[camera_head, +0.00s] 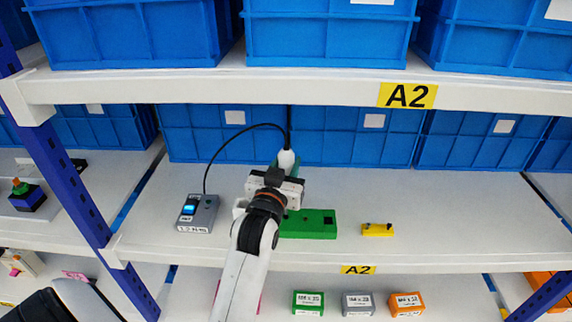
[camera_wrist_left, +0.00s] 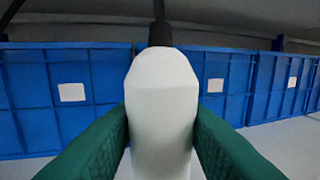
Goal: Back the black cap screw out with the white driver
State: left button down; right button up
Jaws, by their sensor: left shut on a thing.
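The white driver (camera_head: 287,160) stands upright on a shelf's mid level, with a black cable from its top. My left gripper (camera_head: 286,166) is shut on it; in the left wrist view the green fingers press both sides of the white driver body (camera_wrist_left: 162,110). Its lower end is hidden behind my gripper and arm. A green block (camera_head: 308,231) lies just in front of and right of my gripper, partly covered by my left arm. A small dark spot shows at its left part, but I cannot tell if it is the black cap screw. My right gripper is not in view.
A grey control box (camera_head: 198,213) with a blue screen stands left, its cable looping to the driver. A yellow block (camera_head: 377,230) with dark bits lies right. Blue bins (camera_head: 370,135) line the back. The upper shelf edge (camera_head: 300,88) runs above; clear shelf lies at right.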

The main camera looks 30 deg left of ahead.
pick_arm(q)
jog(key=shift+f+b, duration=0.3)
jog(key=shift+f, duration=0.2)
dwell(0.8)
jog(key=shift+p, duration=0.4)
dwell(0.5)
jog(key=shift+r, duration=0.1)
